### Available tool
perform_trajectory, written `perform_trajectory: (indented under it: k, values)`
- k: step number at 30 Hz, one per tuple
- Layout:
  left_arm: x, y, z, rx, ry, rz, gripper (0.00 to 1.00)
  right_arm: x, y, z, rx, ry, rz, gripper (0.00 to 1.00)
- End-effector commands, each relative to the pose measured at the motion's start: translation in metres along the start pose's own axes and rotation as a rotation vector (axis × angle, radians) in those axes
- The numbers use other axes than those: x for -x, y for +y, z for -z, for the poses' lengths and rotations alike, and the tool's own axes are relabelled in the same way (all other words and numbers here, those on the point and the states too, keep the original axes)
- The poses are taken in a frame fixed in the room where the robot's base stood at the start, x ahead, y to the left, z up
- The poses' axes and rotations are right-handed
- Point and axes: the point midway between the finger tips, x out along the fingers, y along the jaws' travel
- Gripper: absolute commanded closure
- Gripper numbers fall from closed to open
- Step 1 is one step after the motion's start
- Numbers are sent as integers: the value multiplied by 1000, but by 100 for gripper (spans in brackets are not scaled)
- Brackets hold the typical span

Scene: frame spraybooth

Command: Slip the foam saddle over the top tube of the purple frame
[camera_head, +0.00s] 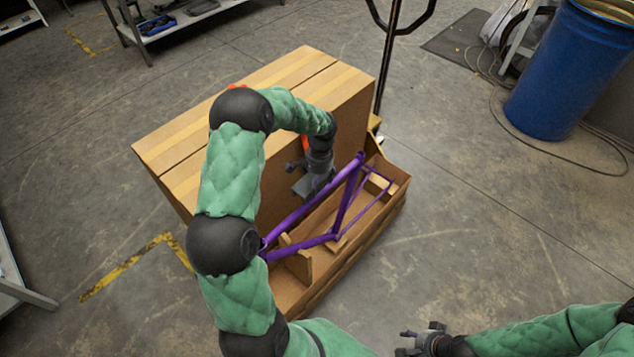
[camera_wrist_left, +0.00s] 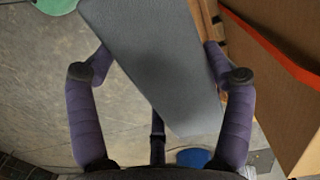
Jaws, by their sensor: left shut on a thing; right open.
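The purple frame (camera_head: 286,222) lies in the wooden crate, its long top tube running from lower left to upper right. My left gripper (camera_head: 309,180) reaches over the tube's far side and is shut on the grey foam saddle (camera_head: 302,190). In the left wrist view the foam saddle (camera_wrist_left: 158,62) is a long grey slab between the fingers (camera_wrist_left: 160,76). In the head view the saddle appears close beside or above the tube; I cannot tell whether they touch. My right gripper (camera_head: 406,343) is open and empty at the bottom edge, apart from the crate.
The open wooden crate (camera_head: 345,262) stands against a large cardboard box (camera_head: 345,98). A dark stand (camera_head: 386,65) rises behind it. A blue drum (camera_head: 562,75) stands at the upper right. The floor right of the crate is clear.

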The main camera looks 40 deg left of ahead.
Motion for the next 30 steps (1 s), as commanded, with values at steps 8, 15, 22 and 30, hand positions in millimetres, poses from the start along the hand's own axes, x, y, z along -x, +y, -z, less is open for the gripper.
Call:
perform_trajectory:
  k: [8,15,22,30]
  values:
    - [0,0,-1,0,0,2,36,2,-1,0,0,0,0,55]
    - [-9,0,-1,0,0,3,36,-4,1,0,0,0,0,55]
    - [-25,0,1,0,-1,3,36,-13,4,0,0,0,0,55]
    - [-43,0,3,1,-1,3,36,-23,8,1,0,0,0,55]
